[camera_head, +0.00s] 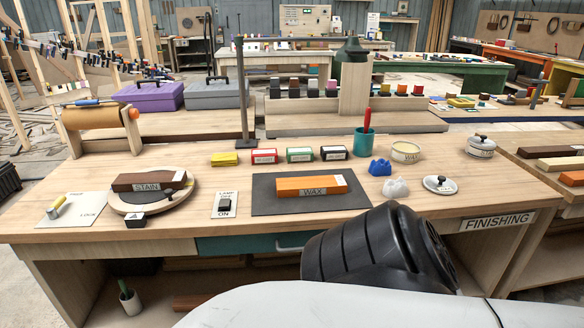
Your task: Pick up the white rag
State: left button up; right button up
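The white rag (396,188) is a small crumpled heap on the wooden finishing table (450,205). It lies in front of a crumpled blue rag (380,168) and left of a small round lid with a dark knob (439,184). Nothing holds the white rag. A black ribbed part of my own arm rises at the bottom centre-right, in front of the table edge and below the rag in the picture. Neither gripper shows in the head view.
A dark mat with an orange WAX block (311,186) lies left of the rag. A teal cup (364,142) with a red-handled tool, an open WAX tin (405,152) and a lidded tin (481,147) stand behind. A turntable with a STAIN block (148,181) is at left.

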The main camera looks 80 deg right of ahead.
aim_at(392, 189)
jog(key=z, duration=3.2)
